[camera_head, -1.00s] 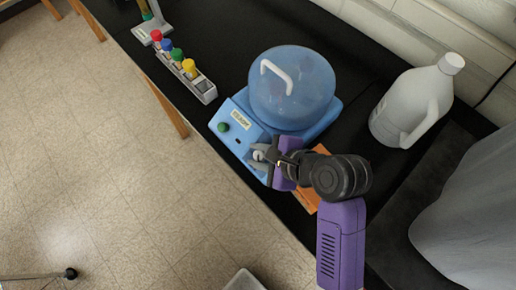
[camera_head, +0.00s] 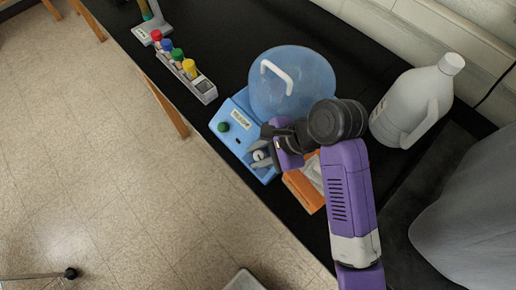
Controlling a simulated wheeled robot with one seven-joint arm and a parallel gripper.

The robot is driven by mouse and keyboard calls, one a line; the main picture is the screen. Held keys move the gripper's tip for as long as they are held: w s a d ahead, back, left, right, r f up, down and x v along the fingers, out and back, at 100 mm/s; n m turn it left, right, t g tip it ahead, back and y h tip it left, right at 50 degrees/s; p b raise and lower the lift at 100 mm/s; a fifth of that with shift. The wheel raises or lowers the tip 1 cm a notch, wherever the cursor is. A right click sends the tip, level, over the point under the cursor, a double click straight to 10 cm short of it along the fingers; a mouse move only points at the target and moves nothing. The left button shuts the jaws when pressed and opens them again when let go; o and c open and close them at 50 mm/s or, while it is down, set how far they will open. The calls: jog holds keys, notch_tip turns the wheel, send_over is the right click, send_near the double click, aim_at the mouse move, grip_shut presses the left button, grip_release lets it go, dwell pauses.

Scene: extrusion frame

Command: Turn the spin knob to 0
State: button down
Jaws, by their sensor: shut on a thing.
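A blue centrifuge (camera_head: 229,111) with a domed translucent lid (camera_head: 300,100) and white handle stands on the black bench. Its sloped front panel carries a green button (camera_head: 223,127), a small label and, at the right end, the pale spin knob (camera_head: 259,155). My gripper (camera_head: 260,154) is at that knob, its grey fingers shut on it from the right side. The knob is partly hidden by the fingers, and its pointer and scale are too small to read.
An orange box (camera_head: 304,191) lies beside the centrifuge, under my arm. A large white jug (camera_head: 410,105) stands to the right. A rack of coloured-cap tubes (camera_head: 203,88) stands at the left. The bench's front edge runs close to the centrifuge.

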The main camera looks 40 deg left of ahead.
jog(key=shift+s, duration=0.15)
jog(key=c, duration=1.1)
grip_release()
jog(key=shift+a, duration=0.1)
jog(key=shift+c, duration=0.2)
jog(key=shift+b+v, duration=0.55)
jog(key=shift+v, duration=3.35)
jog(key=shift+f, duration=0.15)
